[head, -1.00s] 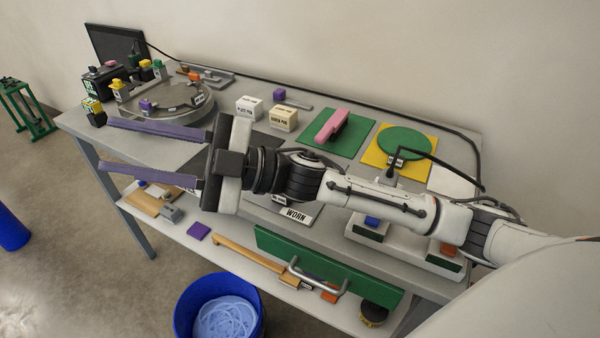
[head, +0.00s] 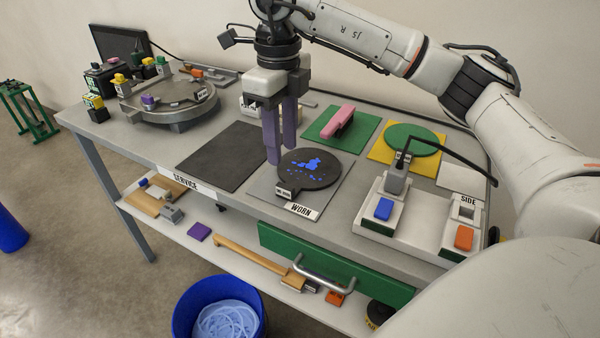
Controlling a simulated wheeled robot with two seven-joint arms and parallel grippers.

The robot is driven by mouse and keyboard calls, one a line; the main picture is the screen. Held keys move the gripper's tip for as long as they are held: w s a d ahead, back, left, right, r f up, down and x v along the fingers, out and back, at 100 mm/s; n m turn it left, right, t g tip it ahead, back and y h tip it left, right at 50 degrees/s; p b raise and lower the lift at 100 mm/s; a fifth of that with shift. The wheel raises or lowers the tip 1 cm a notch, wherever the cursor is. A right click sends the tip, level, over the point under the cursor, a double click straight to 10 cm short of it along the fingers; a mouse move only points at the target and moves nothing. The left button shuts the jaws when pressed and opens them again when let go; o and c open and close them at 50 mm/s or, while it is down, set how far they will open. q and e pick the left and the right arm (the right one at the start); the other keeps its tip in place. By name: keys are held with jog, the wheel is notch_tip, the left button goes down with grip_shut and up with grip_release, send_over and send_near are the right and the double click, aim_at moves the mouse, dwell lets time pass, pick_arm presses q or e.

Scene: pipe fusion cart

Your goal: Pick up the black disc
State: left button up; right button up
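The black disc (head: 322,173) lies flat on a grey plate labelled WORN (head: 262,198) on the bench top. Blue spots mark its upper face, and a small dark labelled tab (head: 285,192) sits at its near left edge. My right gripper (head: 281,155) points down with its two purple fingers at the disc's far left edge. The fingers stand apart, one nearer and one farther, with nothing seen between them. I cannot tell whether they touch the disc. My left gripper is not in view.
A dark square mat (head: 220,155) lies left of the plate. A round grey fixture (head: 175,115) stands farther left. A green mat (head: 355,135) with a pink block (head: 340,119) and a yellow mat (head: 378,155) with a green disc (head: 412,139) lie behind. A white SIDE tray (head: 415,212) is at right.

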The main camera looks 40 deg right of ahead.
aim_at(285, 185)
notch_tip(285, 185, down, 10)
jog(key=shift+d+r+p, duration=0.15)
jog(key=shift+r+p, duration=0.05)
jog(key=shift+p, duration=0.4)
jog(key=shift+r, duration=0.1)
grip_shut()
